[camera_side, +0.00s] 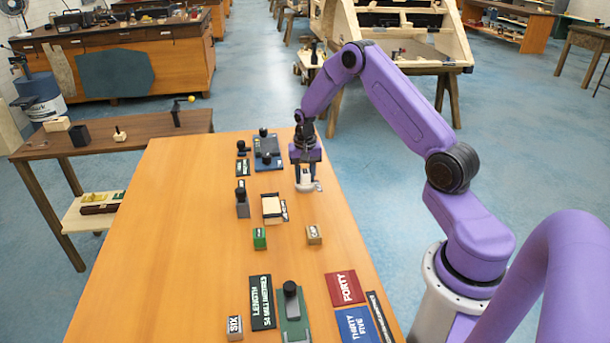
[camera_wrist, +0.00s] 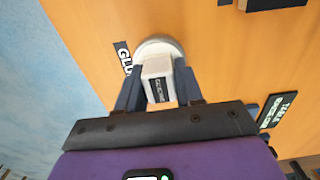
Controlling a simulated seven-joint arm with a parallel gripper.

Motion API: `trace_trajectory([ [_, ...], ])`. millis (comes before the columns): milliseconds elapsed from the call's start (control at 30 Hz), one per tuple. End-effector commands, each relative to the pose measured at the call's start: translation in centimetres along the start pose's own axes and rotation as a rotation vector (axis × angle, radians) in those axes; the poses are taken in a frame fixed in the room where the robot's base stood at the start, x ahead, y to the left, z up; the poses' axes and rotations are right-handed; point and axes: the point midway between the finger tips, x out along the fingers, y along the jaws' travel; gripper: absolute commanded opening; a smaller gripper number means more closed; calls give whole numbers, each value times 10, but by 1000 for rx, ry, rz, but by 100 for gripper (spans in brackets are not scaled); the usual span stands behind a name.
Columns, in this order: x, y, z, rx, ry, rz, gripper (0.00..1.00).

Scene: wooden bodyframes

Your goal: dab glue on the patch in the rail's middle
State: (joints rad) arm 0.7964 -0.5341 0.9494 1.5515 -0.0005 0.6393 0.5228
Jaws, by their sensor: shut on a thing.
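My gripper (camera_side: 305,178) is at the far right part of the orange table, shut on a white block-shaped glue holder. In the wrist view my gripper (camera_wrist: 159,92) has one finger on each side of the white glue holder (camera_wrist: 157,68), which bears a dark label. The holder is at a round white dish (camera_wrist: 160,47); whether it touches the dish's bottom is hidden. In the side view the white dish (camera_side: 306,187) shows below the fingers. I cannot tell for sure which piece is the rail, and no patch is clearly visible.
A cream block (camera_side: 271,205) lies nearer on the table (camera_side: 180,220). A blue-grey plate with black knobs (camera_side: 267,150) is left of my gripper. Green (camera_side: 259,238) and tan (camera_side: 313,235) blocks, a green plate (camera_side: 293,325) and a red card (camera_side: 345,288) lie nearer. The table's left side is clear.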

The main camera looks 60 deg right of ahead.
Motion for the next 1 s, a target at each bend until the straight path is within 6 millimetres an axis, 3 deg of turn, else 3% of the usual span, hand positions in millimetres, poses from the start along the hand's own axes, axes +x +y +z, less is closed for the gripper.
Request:
trace_trajectory([
  [533,1,1,1,0,-2,1,11],
  [1000,-32,0,0,0,0,0,11],
])
